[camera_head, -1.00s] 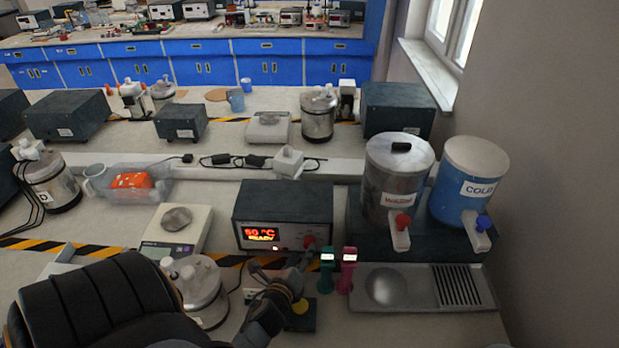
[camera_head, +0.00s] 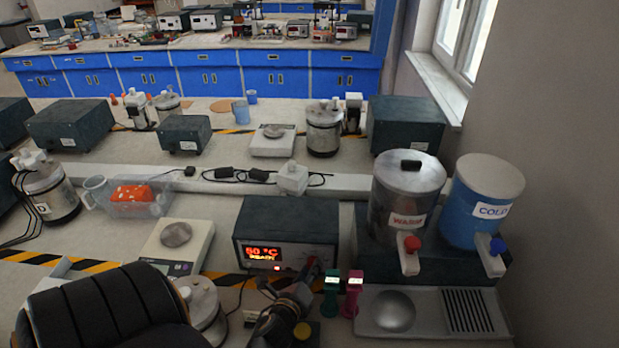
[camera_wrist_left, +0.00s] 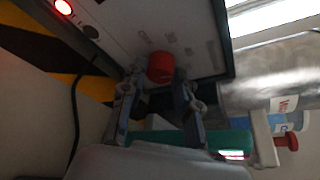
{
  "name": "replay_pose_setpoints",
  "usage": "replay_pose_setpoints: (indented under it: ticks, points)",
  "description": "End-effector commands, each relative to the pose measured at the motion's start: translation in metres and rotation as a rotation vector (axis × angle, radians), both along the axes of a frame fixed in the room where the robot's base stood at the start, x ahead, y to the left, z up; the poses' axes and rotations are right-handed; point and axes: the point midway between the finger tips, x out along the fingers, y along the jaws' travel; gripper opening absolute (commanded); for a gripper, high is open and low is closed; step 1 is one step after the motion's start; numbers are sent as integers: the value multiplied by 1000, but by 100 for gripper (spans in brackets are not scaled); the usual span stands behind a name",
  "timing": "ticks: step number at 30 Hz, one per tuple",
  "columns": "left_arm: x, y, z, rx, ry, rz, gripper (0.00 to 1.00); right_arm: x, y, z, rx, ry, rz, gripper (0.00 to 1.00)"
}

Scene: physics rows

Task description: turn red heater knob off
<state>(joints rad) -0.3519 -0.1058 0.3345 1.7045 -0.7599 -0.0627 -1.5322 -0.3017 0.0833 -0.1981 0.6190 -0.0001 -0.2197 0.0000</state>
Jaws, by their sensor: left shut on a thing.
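The heater (camera_head: 265,212) is a dark box with a pale front panel and a lit display reading 50 °C READY. Its red knob (camera_wrist_left: 160,67) sits on the right part of the panel, between the fingers in the left wrist view. My left gripper (camera_head: 307,274) reaches up to the panel from below and largely covers the knob in the head view. In the left wrist view the gripper (camera_wrist_left: 158,80) is closed on the knob's sides. A red light (camera_wrist_left: 64,7) glows on the panel. My right gripper is not in view.
Green (camera_head: 331,284) and pink (camera_head: 353,292) upright items stand just right of my gripper. Beyond are a metal tray (camera_head: 425,312), a WARM dispenser (camera_head: 391,205) and a blue COLD dispenser (camera_head: 470,225). A scale (camera_head: 197,243) and a lidded metal pot (camera_head: 203,305) stand left.

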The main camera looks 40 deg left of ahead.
Motion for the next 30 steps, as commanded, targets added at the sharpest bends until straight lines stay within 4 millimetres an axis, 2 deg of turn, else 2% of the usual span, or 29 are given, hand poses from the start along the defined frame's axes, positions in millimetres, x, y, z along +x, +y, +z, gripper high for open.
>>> replay_pose_setpoints:
  ticks: [10, 21, 22, 25, 30]
  points:
    - [-1, 3, -7, -236, -203, 0, 0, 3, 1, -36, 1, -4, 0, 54]
    - [-1, 3, -2, -284, -243, 1, 0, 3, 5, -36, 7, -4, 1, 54]
    - [-1, 3, -2, -284, -243, 1, 33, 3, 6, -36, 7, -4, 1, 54]
    - [-1, 3, -2, -283, -242, 1, 53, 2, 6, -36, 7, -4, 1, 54]
    - [-1, 2, -3, -284, -241, 1, 54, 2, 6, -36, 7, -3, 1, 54]
